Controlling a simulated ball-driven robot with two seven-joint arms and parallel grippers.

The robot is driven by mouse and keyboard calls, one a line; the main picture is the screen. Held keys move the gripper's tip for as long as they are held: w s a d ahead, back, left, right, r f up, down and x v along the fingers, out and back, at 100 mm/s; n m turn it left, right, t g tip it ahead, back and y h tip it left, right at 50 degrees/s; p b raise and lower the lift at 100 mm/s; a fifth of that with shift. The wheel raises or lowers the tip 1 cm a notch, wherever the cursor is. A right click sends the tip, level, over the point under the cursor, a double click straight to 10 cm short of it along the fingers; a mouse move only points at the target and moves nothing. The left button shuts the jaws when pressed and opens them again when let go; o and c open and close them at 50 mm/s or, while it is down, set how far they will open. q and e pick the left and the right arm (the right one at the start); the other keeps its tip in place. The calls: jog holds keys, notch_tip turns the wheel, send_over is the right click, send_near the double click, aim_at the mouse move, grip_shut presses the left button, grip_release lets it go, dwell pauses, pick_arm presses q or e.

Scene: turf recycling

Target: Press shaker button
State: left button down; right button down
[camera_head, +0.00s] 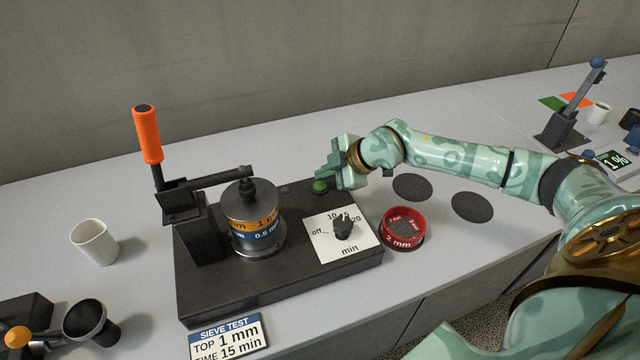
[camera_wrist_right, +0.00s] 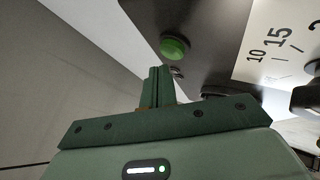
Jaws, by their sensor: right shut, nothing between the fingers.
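The black shaker base (camera_head: 290,285) stands on the bench with a sieve stack (camera_head: 255,230) clamped under its lever arm. The green shaker button (camera_head: 320,187) sits at the base's back right; it also shows in the right wrist view (camera_wrist_right: 174,47). My right gripper (camera_head: 322,172) is shut and empty, with its fingertips close above and beside the button. In the right wrist view the closed fingers (camera_wrist_right: 159,78) point toward the button, with a small visible gap. I cannot tell the exact clearance. My left gripper is not in view.
A black timer knob (camera_head: 343,228) sits on a white dial plate in front of the button. The orange-handled lever (camera_head: 147,135) rises at the left. A red 2 mm sieve (camera_head: 403,230) stands right of the base. A white cup (camera_head: 94,242) stands at left.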

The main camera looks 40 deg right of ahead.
jog(key=shift+f, duration=0.15)
dwell(0.5)
jog(key=shift+f, duration=0.2)
